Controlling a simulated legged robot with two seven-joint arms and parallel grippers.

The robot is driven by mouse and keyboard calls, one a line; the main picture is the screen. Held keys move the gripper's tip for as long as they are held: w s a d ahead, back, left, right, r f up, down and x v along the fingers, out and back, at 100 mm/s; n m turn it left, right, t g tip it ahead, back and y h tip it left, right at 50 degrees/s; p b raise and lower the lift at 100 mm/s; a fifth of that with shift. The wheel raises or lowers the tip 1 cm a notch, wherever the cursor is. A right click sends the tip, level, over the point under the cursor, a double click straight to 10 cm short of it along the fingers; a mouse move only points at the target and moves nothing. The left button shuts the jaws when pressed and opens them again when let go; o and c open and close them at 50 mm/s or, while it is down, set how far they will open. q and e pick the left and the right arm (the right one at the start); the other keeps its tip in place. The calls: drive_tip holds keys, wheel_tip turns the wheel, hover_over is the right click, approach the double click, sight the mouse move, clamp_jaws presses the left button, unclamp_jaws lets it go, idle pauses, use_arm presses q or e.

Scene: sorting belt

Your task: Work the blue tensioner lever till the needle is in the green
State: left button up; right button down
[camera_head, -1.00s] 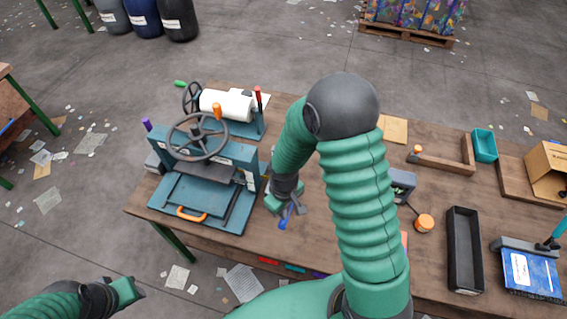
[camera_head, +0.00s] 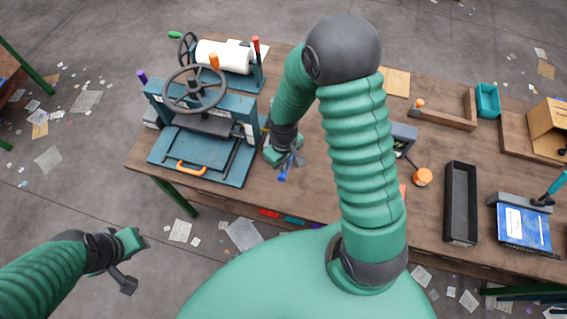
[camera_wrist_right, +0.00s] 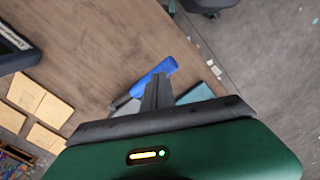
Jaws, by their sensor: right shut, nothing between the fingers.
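The blue lever (camera_head: 283,174) shows as a short blue handle at the table's front, right of the teal press. My right gripper (camera_head: 298,158) is beside it, with its closed fingers just above the handle in the picture. In the right wrist view the lever (camera_wrist_right: 155,75) lies across, close to the shut fingertips (camera_wrist_right: 157,82); I cannot tell whether they touch. No gauge face or needle can be made out in either view. My left gripper (camera_head: 128,282) hangs over the floor at the lower left, away from the table; its jaw opening is unclear.
The teal press (camera_head: 205,150) with a handwheel (camera_head: 195,90) stands left of my right gripper. A black tray (camera_head: 461,200), an orange knob (camera_head: 423,177) and a blue book (camera_head: 525,228) are to the right. My right arm covers the table's middle.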

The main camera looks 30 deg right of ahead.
wheel_tip(320, 180, down, 8)
drive_tip(key=b, duration=0.6)
drive_tip(key=shift+f, duration=0.2)
idle(2.2)
drive_tip(key=shift+r, duration=0.1)
wheel_tip(320, 180, up, 14)
drive_tip(key=p, duration=1.3)
